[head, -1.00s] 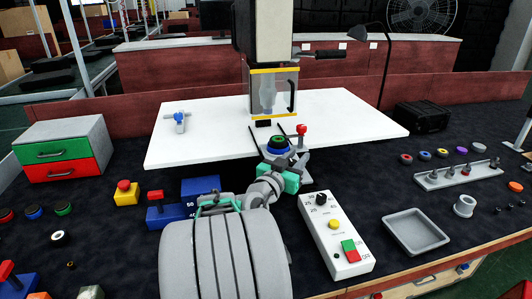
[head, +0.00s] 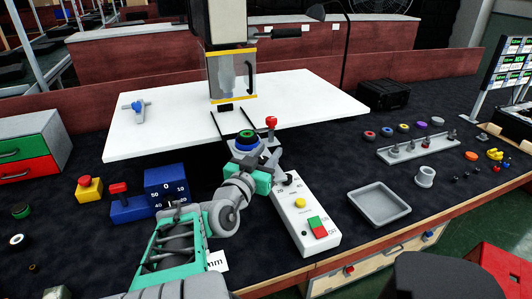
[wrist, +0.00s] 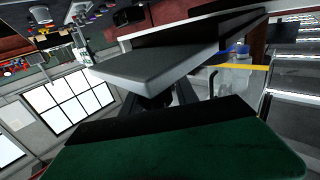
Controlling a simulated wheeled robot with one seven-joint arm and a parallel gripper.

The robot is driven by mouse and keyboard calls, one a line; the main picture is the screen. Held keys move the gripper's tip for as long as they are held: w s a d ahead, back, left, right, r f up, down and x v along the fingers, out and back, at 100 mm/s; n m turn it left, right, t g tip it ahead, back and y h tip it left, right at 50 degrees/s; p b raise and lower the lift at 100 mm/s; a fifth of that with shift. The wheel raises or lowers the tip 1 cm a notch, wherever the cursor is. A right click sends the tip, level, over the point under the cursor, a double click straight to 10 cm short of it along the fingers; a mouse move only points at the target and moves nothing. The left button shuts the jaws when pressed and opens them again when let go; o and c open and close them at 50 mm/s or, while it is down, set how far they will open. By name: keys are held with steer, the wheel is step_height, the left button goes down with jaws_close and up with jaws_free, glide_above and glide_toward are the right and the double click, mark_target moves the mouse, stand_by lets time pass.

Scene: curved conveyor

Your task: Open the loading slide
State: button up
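The grey loading slide (head: 262,150) sits at the white table's front edge, ahead of the press. It carries a stack of blue, green and black rings (head: 246,139), and a red knob (head: 271,122) stands at its right. Two dark rails (head: 218,124) run from it toward the clear guard (head: 231,76). My gripper (head: 267,161) is just in front of the slide, below the knob; I cannot tell whether it touches. My fingers overlap the slide in view, so their opening is unclear. The guard also shows in the wrist view (wrist: 235,76).
A control box (head: 307,212) stands close to the right of my arm. A blue block with a dial (head: 167,186) and a red-topped switch (head: 119,189) lie left. A grey tray (head: 379,204) and several small parts occupy the right. The white table (head: 155,132) is mostly clear.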

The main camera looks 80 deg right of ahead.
steer(key=o, duration=0.3)
steer(key=a, duration=0.2)
steer(key=w+a+b, duration=0.1)
steer(key=a, duration=0.4)
steer(key=shift+w, duration=0.25)
steer(key=shift+a, duration=0.25)
steer(key=shift+s+r, duration=0.1)
